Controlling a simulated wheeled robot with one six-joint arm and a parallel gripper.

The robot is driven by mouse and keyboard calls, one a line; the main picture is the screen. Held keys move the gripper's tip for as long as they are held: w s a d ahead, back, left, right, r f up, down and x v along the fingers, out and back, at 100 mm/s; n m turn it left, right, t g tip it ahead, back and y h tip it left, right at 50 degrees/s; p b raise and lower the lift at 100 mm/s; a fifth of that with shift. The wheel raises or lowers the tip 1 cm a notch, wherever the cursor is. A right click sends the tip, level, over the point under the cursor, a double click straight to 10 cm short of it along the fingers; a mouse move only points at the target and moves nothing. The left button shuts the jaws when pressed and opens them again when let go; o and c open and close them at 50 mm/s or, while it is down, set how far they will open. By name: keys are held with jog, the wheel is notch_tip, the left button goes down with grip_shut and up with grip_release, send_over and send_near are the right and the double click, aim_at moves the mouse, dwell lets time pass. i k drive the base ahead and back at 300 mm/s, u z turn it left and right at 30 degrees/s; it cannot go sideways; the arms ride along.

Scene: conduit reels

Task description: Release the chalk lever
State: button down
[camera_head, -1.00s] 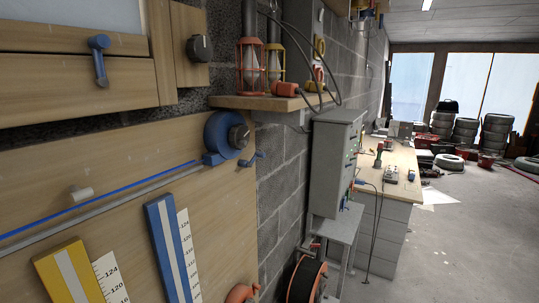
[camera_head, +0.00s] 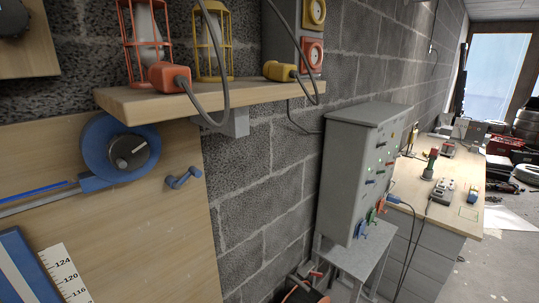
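A blue round reel (camera_head: 103,150) with a dark grey knob (camera_head: 130,152) is mounted on the wooden board at the left. A blue line (camera_head: 38,192) runs left from its blue outlet along the board. A small blue lever (camera_head: 183,178) sits on the board just right of the reel, slanting up to the right. No label marks it as the chalk lever. My gripper is not in this view, so I cannot see it near the lever.
A wooden shelf (camera_head: 180,98) with red and yellow caged lamps juts out above the lever. A grey cabinet (camera_head: 345,165) with several small coloured levers stands on a stand to the right. Beyond is a workbench (camera_head: 440,195) with tools. Bare block wall lies between.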

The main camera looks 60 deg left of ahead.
aim_at(193, 171)
jog(key=i, duration=1.3)
jog(key=u, duration=3.7)
jog(key=i, duration=0.5)
